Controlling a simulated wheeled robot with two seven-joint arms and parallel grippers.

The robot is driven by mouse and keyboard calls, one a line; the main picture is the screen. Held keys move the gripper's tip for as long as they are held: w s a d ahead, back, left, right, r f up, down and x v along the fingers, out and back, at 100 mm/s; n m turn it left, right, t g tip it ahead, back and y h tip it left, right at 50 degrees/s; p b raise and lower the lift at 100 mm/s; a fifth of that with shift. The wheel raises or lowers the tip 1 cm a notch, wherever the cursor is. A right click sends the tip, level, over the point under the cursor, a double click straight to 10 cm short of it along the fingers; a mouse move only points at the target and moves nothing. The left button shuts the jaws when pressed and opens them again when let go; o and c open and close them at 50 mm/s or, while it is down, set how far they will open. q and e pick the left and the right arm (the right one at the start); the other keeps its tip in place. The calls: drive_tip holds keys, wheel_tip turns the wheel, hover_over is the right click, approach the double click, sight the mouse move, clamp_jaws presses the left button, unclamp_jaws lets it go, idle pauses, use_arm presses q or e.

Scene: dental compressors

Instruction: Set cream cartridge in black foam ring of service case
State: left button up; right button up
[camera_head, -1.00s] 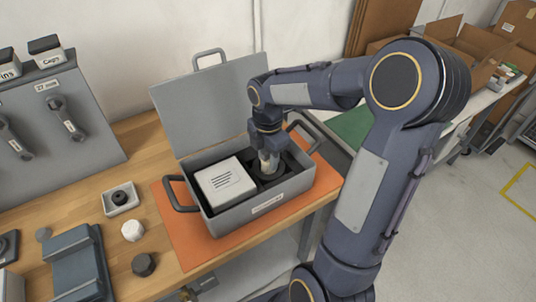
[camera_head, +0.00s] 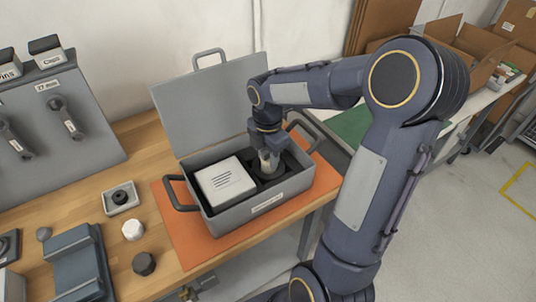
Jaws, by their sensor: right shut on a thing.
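The grey service case (camera_head: 232,225) stands open on an orange mat, its lid raised at the back. A white slotted box fills its left part. The black foam ring (camera_head: 257,177) lies in the right part, partly hidden by my gripper. My right gripper (camera_head: 268,158) points down into the right part and is shut on the cream cartridge (camera_head: 266,163). The cartridge is upright over the ring; it is too small to tell whether its lower end is inside. My left gripper is not in view.
The white slotted box (camera_head: 224,181) sits close left of the cartridge. The case handle (camera_head: 180,194) sticks out at the left. A white cap (camera_head: 133,230), a dark knob (camera_head: 144,264) and a small tray (camera_head: 121,198) lie on the wooden bench. The mat's front is clear.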

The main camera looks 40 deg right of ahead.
idle(0.3)
drive_tip(key=shift+f+b, duration=0.3)
drive_tip(key=shift+f, duration=0.3)
idle(0.4)
drive_tip(key=o, duration=0.7)
wheel_tip(320, 180, up, 11)
drive_tip(key=p, duration=0.9)
drive_tip(key=shift+p, duration=0.35)
